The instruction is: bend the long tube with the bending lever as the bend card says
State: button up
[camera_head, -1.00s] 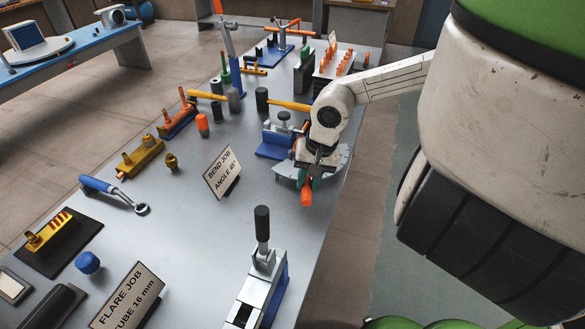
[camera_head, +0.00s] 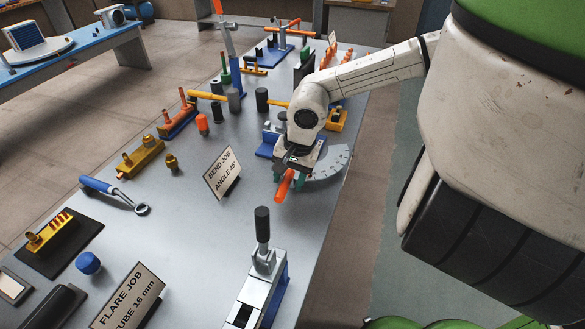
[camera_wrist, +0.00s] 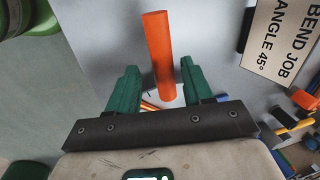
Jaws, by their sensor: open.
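The bend card (camera_head: 222,173) stands left of the bender and reads "BEND JOB ANGLE 45°"; it also shows in the wrist view (camera_wrist: 285,42). The bender has a blue block (camera_head: 268,144) and a pale marked angle scale (camera_head: 336,162). The orange grip of the bending lever (camera_head: 284,187) sticks out toward the front. My gripper (camera_head: 288,177) is open around this grip. In the wrist view the orange grip (camera_wrist: 158,50) lies between the green fingers, with a gap on each side. My arm hides the lever's pivot, and I cannot make out the long tube for certain.
A clamp tool with a black handle (camera_head: 262,228) stands in front of the bender. A blue-handled ring tool (camera_head: 112,192) lies left. Bare tabletop lies between the bend card and the clamp tool.

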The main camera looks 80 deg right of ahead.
notch_tip(320, 180, up, 7)
jog(key=s+p, duration=0.1)
jog(key=p, duration=0.2)
jog(key=shift+s+f+p, duration=0.15)
jog(key=shift+f+p, duration=0.05)
jog(key=shift+p, duration=0.1)
jog(key=shift+a, duration=0.1)
dwell(0.6)
